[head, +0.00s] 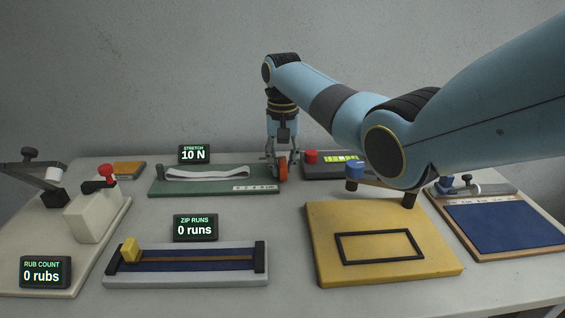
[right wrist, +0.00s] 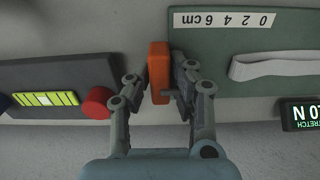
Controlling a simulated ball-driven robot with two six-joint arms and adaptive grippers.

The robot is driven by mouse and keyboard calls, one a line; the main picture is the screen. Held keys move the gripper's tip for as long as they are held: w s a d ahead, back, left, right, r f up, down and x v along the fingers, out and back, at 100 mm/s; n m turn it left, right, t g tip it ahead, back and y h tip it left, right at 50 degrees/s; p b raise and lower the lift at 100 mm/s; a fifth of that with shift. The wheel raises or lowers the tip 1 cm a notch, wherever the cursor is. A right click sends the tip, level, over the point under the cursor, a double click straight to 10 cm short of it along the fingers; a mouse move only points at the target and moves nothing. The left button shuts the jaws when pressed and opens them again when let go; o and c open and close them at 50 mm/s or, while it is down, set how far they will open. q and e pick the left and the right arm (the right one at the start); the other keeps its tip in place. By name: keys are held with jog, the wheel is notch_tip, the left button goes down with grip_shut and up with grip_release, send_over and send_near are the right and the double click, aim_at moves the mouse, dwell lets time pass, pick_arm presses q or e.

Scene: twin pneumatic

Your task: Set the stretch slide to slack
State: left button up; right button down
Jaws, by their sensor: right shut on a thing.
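The stretch unit is a green board (head: 210,186) at the back of the table, with a white elastic band (head: 207,174) along it. Its display (head: 194,154) reads STRETCH 10 N. The orange slide handle (head: 282,168) is at the board's right end, beside the cm scale. My right gripper (head: 279,157) reaches down from above and is shut on the handle. In the right wrist view the handle (right wrist: 158,70) stands upright between the two fingers, next to the board's scale (right wrist: 225,20). My left gripper is not in view.
Right of the handle is a dark box (head: 335,166) with a red knob and a lit bar. A zip unit (head: 185,278) and a yellow board (head: 330,270) are in front. A rub unit (head: 95,218) is at left, a blue pad (head: 500,228) at right.

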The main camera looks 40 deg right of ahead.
dwell(0.3)
jog(key=shift+w+a, duration=0.4)
jog(key=shift+a, duration=0.2)
jog(key=shift+w+a, duration=0.35)
jog(key=shift+a, duration=0.25)
jog(key=c, duration=1.2)
grip_release()
jog(key=shift+d, duration=0.1)
notch_tip(320, 180, up, 12)
